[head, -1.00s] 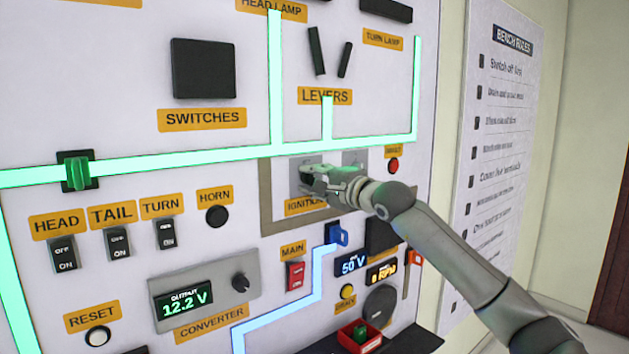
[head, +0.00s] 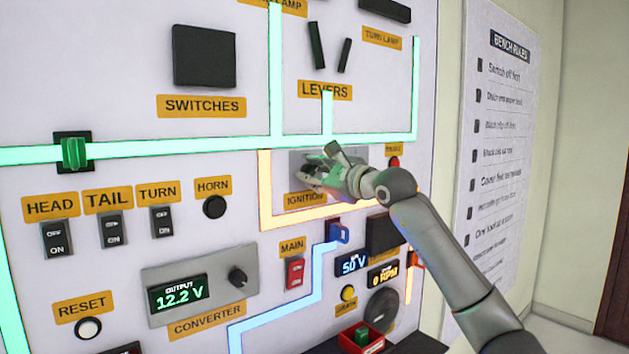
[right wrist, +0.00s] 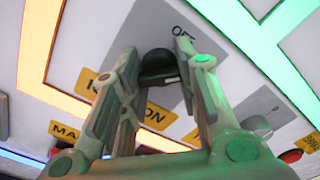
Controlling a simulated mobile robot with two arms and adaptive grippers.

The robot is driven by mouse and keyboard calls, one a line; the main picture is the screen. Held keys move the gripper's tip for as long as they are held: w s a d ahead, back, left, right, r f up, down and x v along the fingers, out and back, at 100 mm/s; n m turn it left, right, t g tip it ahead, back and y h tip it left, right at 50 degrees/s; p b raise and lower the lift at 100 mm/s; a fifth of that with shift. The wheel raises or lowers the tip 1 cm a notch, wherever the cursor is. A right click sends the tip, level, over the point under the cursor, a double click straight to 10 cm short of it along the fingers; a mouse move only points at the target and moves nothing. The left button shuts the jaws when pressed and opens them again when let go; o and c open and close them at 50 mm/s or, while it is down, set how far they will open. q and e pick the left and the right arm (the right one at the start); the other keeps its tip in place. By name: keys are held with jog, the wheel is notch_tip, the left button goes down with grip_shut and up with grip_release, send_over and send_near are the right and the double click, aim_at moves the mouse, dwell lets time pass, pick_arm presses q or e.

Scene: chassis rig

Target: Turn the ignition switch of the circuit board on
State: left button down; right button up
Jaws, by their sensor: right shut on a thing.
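The ignition switch's grey plate (head: 300,160) is on the white circuit board (head: 110,130), above the yellow IGNITION label (head: 305,199). My right gripper (head: 318,172) covers the knob in the head view. In the right wrist view the dark ignition knob (right wrist: 158,68) sits between the two fingers of the right gripper (right wrist: 157,55), which is shut on it. Lettering, partly readable, shows on the plate near one fingertip. The line framing the ignition plate (head: 264,190) glows orange. My left gripper is not in view.
A MAIN switch (head: 295,272) and a blue connector (head: 339,232) are below the ignition. A red button (head: 394,162) is close by on the right. The converter (head: 200,285) reads 12.2 V. A red tray (head: 374,347) is at the bottom.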

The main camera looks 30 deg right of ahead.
jog(key=shift+f+m+b, duration=0.1)
jog(key=shift+m+b, duration=0.3)
jog(key=shift+m, duration=1.3)
jog(key=o, duration=1)
jog(key=shift+s, duration=0.1)
jog(key=shift+s+d, duration=0.15)
jog(key=shift+s, duration=1.8)
jog(key=shift+s+d, duration=0.2)
jog(key=shift+s, duration=1.75)
jog(key=shift+s+d, duration=0.15)
jog(key=shift+s, duration=1.8)
